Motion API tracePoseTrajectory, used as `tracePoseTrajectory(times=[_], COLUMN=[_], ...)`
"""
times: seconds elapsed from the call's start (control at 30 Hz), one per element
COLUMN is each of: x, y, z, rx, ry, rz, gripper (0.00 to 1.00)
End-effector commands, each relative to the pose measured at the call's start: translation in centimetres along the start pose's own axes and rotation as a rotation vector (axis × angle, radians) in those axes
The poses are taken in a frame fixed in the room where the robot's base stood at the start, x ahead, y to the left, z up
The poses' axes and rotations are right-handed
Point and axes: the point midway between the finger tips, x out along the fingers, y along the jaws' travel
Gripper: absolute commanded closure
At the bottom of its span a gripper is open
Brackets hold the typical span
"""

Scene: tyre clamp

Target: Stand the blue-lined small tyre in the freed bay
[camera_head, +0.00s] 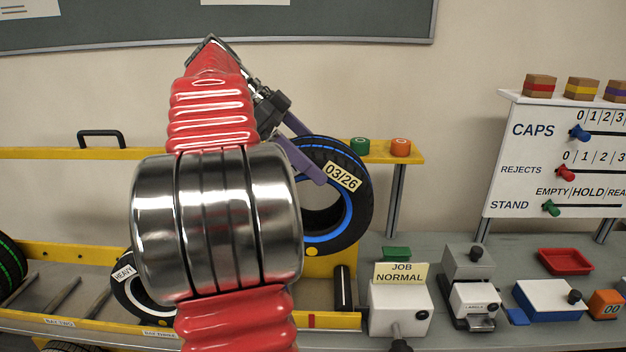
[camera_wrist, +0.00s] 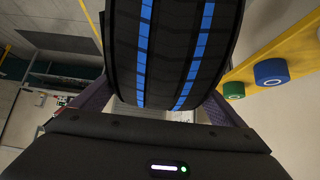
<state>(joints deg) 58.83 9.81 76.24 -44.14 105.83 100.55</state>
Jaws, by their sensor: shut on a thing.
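The blue-lined tyre (camera_head: 357,213) stands upright at the right end of the yellow rack, with a tag reading 03/26. My gripper (camera_head: 312,155) has its purple fingers at the tyre's upper left and is shut on it. In the wrist view the blue-striped tread (camera_wrist: 172,45) fills the upper middle, between the fingers of my gripper (camera_wrist: 165,110). My arm hides the middle of the rack and part of the tyre's left side. I cannot tell whether the tyre's bottom touches the rack.
A white-lined tyre tagged HEAVY (camera_head: 128,285) stands left, partly behind my arm. A green-lined tyre (camera_head: 10,268) is at the far left. The yellow rail (camera_head: 400,157) carries green (camera_head: 359,146) and orange (camera_head: 401,147) caps. A JOB NORMAL box (camera_head: 400,305) stands right of the rack.

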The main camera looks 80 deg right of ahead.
Motion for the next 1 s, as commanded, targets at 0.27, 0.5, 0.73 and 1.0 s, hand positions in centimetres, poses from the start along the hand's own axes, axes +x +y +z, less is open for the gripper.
tracePoseTrajectory(times=[0.27,0.5,0.73,1.0], x=[-1.8,-2.1,-2.1,-2.1], y=[0.0,0.0,0.0,0.0], z=[-1.9,-2.2,-2.2,-2.1], rx=[0.003,0.002,0.002,0.001], ry=[0.002,0.002,0.002,0.002], rz=[-0.002,-0.002,-0.002,-0.003], gripper=[0.69,0.69,0.69,0.69])
